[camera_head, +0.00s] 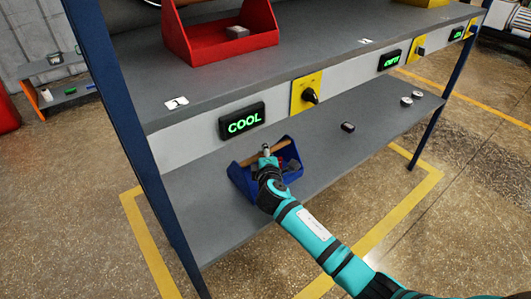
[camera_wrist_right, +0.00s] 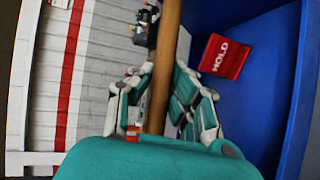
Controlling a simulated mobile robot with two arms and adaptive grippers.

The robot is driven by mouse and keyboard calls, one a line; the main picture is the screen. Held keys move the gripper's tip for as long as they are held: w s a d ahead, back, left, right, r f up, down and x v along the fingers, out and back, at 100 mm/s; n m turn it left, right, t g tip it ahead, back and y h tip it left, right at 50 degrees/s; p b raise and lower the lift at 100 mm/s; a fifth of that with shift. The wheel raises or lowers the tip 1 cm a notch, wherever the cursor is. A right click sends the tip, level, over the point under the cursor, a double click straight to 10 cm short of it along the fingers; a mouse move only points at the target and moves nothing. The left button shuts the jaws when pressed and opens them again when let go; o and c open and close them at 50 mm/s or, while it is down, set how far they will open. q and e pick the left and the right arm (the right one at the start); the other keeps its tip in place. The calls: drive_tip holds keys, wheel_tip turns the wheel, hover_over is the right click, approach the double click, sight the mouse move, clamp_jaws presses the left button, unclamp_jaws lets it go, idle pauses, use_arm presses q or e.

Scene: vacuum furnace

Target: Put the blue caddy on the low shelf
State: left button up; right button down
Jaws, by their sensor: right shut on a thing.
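The blue caddy (camera_head: 241,181) is at the low shelf (camera_head: 335,158), toward its left end, below the COOL display. It looks upright; I cannot tell whether its base touches the shelf. My right gripper (camera_head: 266,153) is over the caddy at its wooden handle (camera_head: 251,157). In the right wrist view, the fingers of my right gripper (camera_wrist_right: 160,97) are shut around the handle (camera_wrist_right: 166,50), with the caddy's blue wall (camera_wrist_right: 255,105) on the right. A red HOLD tag (camera_wrist_right: 225,56) is inside. My arm hides part of the caddy. My left gripper is not in view.
Above is a shelf with a red caddy (camera_head: 219,50) and a front panel bearing the COOL display (camera_head: 241,120) and a yellow switch plate (camera_head: 305,94). A small dark object (camera_head: 347,127) lies right of the blue caddy. A blue post (camera_head: 137,130) stands left.

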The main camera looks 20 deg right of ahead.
drive_tip(key=c, duration=1.7)
unclamp_jaws()
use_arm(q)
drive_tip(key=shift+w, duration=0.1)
use_arm(e)
drive_tip(key=o, duration=0.4)
drive_tip(key=shift+c, duration=0.2)
drive_tip(key=shift+s+r, duration=0.1)
drive_tip(key=shift+r, duration=0.05)
drive_tip(key=p+v, duration=0.3)
drive_tip(key=v, duration=0.9)
drive_tip(key=s+d+f+m+g, duration=0.4)
drive_tip(key=s+f+m+g, duration=0.3)
drive_tip(key=s+f, duration=0.55)
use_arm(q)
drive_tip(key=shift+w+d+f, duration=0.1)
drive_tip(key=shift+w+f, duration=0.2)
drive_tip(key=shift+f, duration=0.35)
use_arm(e)
drive_tip(key=s+a+f+m+g+y, duration=0.1)
drive_tip(key=s+m+g+y, duration=0.2)
drive_tip(key=s, duration=1.4)
drive_tip(key=m+g, duration=0.1)
drive_tip(key=m, duration=0.2)
drive_tip(key=shift+s+m+g, duration=0.3)
drive_tip(key=shift+m, duration=0.1)
